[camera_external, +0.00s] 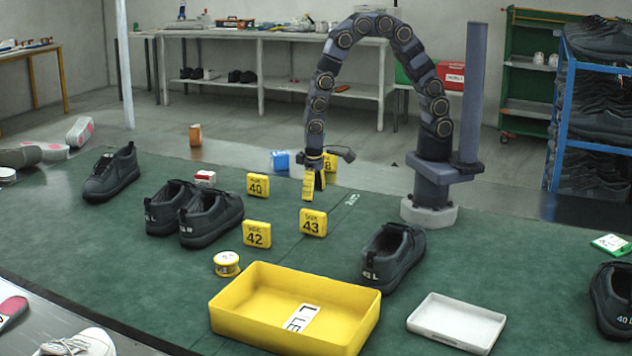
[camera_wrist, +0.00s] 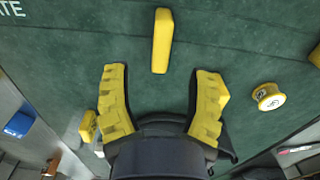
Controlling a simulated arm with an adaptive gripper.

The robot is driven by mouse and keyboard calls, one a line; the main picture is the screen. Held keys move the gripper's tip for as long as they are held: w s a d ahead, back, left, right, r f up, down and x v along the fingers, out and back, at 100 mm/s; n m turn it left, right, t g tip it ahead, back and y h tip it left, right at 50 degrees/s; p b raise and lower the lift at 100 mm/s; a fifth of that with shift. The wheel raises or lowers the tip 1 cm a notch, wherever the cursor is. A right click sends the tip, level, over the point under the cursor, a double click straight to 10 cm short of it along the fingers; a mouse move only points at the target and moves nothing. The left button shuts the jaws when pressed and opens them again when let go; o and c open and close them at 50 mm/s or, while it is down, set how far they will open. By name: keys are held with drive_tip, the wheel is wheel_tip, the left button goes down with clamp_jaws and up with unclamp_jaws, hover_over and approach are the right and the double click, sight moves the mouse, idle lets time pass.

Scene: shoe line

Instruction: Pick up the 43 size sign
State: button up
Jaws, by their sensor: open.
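The yellow 43 size sign (camera_external: 313,223) stands upright on the green mat in the outside view. In the wrist view, a yellow sign (camera_wrist: 162,40) seen edge-on from above, apparently the 43, lies ahead of the fingers, roughly centred between them. My gripper (camera_external: 314,192) points down just behind and above the 43 sign in the outside view. Its yellow fingers (camera_wrist: 162,85) are spread with nothing between them.
Yellow signs 42 (camera_external: 257,234) and 40 (camera_external: 258,186) stand left of the 43 sign. Another sign (camera_external: 329,163) is behind my gripper. A yellow tray (camera_external: 232,320), a tape roll (camera_external: 226,264) and a dark shoe (camera_external: 394,255) stand nearer the camera.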

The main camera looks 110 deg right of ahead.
sight(313, 211)
drive_tip(key=shift+w+f, duration=0.1)
drive_tip(key=shift+f, duration=3.85)
drive_tip(key=shift+c, duration=0.3)
clamp_jaws()
